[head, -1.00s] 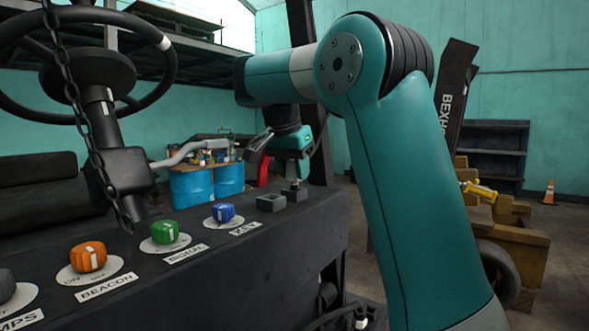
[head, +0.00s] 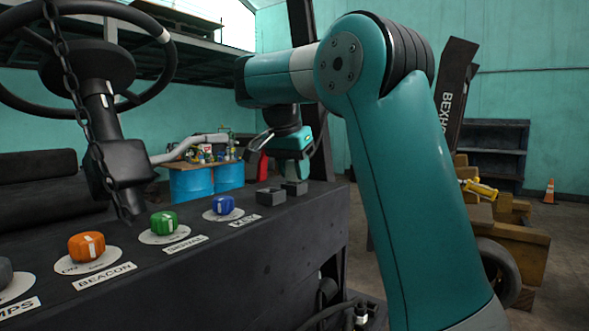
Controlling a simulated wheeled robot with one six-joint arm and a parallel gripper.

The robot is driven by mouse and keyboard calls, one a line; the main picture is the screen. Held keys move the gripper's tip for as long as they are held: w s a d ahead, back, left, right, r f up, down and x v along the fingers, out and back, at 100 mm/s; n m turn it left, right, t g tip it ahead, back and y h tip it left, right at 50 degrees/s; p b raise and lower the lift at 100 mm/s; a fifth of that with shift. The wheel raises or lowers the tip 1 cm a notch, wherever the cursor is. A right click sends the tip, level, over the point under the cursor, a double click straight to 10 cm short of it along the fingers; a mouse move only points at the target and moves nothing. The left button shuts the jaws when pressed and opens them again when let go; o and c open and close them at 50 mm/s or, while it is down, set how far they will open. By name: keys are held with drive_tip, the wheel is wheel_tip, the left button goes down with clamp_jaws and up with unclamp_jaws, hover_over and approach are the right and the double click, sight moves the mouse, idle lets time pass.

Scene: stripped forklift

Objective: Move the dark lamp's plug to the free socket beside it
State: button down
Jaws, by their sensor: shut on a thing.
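Two dark square socket blocks sit at the right end of the black console: a near one (head: 271,197) with a hollow top that looks empty, and a far one (head: 295,187) just behind and to its right. My gripper (head: 293,178) points down right over the far block, with little or no visible gap. It is shut on a small dark thing, which I take for the plug; the fingers and the block mostly hide it. I cannot tell whether the plug is seated in the block or just above it. I cannot pick out the dark lamp.
An orange knob (head: 87,246), green knob (head: 164,222) and blue knob (head: 223,205) stand along the console (head: 215,265), left of the sockets. A chain (head: 75,90) hangs before the steering wheel (head: 165,40). Cables (head: 335,317) run low beside the console's right end.

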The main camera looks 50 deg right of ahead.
drive_tip(key=c, duration=0.7)
unclamp_jaws()
drive_tip(key=shift+r, duration=0.15)
drive_tip(key=p+v, duration=1.3)
drive_tip(key=v, duration=0.4)
drive_tip(key=shift+s+r, duration=0.1)
